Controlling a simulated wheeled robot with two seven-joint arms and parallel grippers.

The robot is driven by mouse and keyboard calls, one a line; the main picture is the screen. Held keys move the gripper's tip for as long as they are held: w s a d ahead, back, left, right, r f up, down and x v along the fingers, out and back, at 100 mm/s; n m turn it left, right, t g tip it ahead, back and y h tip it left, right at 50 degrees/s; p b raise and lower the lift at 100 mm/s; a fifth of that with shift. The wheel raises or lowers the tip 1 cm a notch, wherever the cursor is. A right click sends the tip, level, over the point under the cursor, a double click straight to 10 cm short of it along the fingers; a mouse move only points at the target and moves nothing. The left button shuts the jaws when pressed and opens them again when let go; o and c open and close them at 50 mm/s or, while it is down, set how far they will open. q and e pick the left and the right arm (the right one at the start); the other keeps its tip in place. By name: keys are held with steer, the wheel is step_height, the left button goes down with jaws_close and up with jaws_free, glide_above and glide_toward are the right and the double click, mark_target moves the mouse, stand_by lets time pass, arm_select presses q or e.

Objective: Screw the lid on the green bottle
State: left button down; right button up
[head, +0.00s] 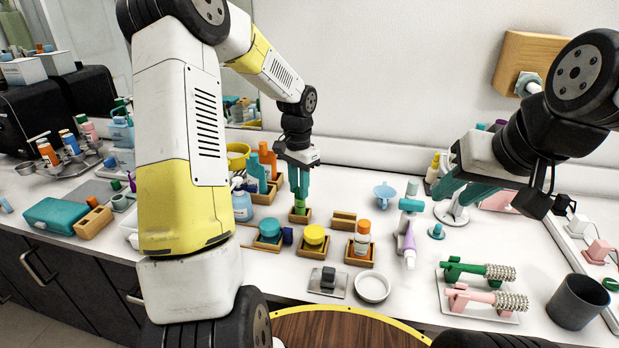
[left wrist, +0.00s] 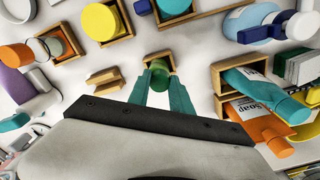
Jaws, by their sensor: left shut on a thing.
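My left gripper (head: 299,204) points straight down in the head view, its teal fingers shut on a green cylindrical piece (head: 299,210) at a small wooden holder (head: 291,217). In the left wrist view the fingers (left wrist: 160,80) close on both sides of this green piece (left wrist: 158,67), with the holder (left wrist: 152,56) around or just behind it. The fingers hide much of it, so I cannot tell bottle from lid or whether they meet. My right gripper (head: 464,190) is at the right with its teal fingers apart, seemingly empty, above the counter.
Wooden holders with a yellow jar (head: 314,235), a teal jar (head: 269,229) and an orange-capped bottle (head: 362,240) stand close in front. Soap bottles (head: 257,178) crowd the left of the gripper. A white tray with brushes (head: 480,290) and a dark cup (head: 578,301) are at right.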

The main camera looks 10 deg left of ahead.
arm_select(q)
steer(key=c, duration=1.1)
jaws_free()
step_height(320, 180, up, 8)
steer(key=shift+f, duration=0.25)
steer(key=s+r+n+t, duration=0.2)
steer(key=s+r, duration=0.2)
steer(key=s, duration=0.4)
steer(key=s+d+r+n+t+h, duration=0.1)
steer(key=s+r, duration=0.3)
steer(key=s, duration=0.4)
steer(key=s+d+r+n+t+h, duration=0.1)
steer(key=s+r+n+t, duration=0.2)
steer(key=s, duration=0.5)
steer(key=shift+s+d+r, duration=0.15)
steer(key=shift+d+r, duration=0.1)
steer(key=shift+r, duration=0.25)
